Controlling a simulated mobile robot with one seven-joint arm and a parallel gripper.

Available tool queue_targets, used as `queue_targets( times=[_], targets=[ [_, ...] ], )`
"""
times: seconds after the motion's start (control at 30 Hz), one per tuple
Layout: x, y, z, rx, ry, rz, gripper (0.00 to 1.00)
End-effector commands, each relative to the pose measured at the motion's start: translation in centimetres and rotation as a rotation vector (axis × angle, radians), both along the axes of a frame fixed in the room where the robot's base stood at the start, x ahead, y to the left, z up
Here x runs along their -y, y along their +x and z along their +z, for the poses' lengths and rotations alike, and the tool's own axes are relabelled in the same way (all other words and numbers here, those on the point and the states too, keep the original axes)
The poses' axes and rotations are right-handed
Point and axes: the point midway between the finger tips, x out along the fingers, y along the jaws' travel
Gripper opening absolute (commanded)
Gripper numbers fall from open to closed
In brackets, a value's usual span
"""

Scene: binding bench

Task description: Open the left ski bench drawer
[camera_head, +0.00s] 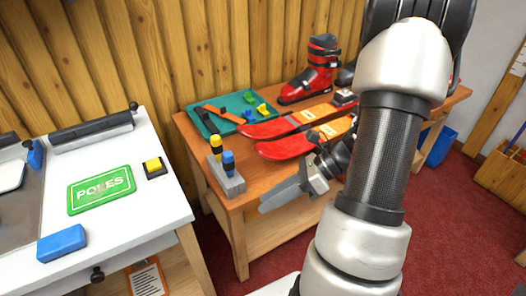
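The ski bench (196,160) is a wooden table with red skis (289,145) on its top. Its front is largely blocked by my arm and gripper. A strip of plain wood shows below the tabletop, but I cannot make out a drawer seam or handle there. My gripper (279,197) is in front of the bench's front edge, with its grey fingers pointing left and slightly down. The fingers overlap in this view, so any gap between them is hidden. I cannot tell whether they touch the bench.
A white bench (150,208) with a green POLES sign (101,190) stands on the left; a black knob (97,274) is on its front. A grey block holding screwdrivers (226,181) sits near the ski bench's left front edge. Red carpet (455,220) is clear at right.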

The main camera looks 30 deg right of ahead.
Motion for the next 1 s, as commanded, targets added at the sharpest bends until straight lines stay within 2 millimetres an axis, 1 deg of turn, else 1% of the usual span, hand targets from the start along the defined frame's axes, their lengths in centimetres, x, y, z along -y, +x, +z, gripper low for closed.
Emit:
queue_targets(
  times=[0.03,0.07,0.13,0.23,0.3,0.4,0.5,0.63,0.73,0.87,1.0],
  targets=[
    [2.0,0.1,-1.5,-0.065,0.102,-0.163,0.27],
    [3.1,0.3,-2.3,-0.100,0.162,-0.258,0.27],
    [6.0,0.5,-4.4,-0.173,0.306,-0.479,0.27],
    [10.4,-0.1,-7.8,-0.263,0.524,-0.787,0.27],
    [13.3,-1.2,-10.4,-0.313,0.676,-0.986,0.27],
    [16.6,-3.2,-13.9,-0.362,0.875,-1.224,0.27],
    [18.8,-5.2,-16.7,-0.389,1.027,-1.393,0.27],
    [20.1,-6.7,-18.8,-0.400,1.137,-1.510,0.27],
    [20.4,-6.8,-19.4,-0.403,1.164,-1.535,0.27],
    [20.3,-5.3,-19.7,-0.403,1.163,-1.533,0.27],
    [20.0,-2.6,-20.3,-0.404,1.162,-1.531,0.27]
  ],
)
